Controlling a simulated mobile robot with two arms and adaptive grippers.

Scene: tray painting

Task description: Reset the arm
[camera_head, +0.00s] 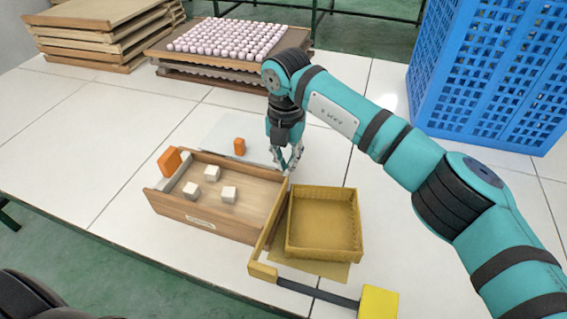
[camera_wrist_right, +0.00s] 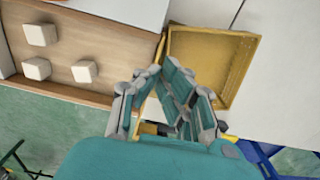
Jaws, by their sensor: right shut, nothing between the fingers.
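My right gripper (camera_head: 288,168) is shut and empty. Its arm comes in from the right, and its fingertips point down by the right back corner of a wooden tray (camera_head: 205,222). In the right wrist view the closed fingers (camera_wrist_right: 168,66) show over the gap between the wooden tray (camera_wrist_right: 105,100) and a yellow basket (camera_wrist_right: 246,62). The wooden tray holds three white cubes (camera_head: 229,194). One orange block (camera_head: 169,161) is at its left back corner and another (camera_head: 239,146) is at its back side. The yellow basket (camera_head: 355,225) is empty. My left gripper is not in view.
A yellow and black tool (camera_head: 378,303) lies at the table's front edge. A tall blue crate (camera_head: 490,75) stands at the back right. Stacked trays (camera_head: 100,35) and a tray of pale round pieces (camera_head: 228,40) are at the back. The white tabletop (camera_head: 75,145) is clear at left.

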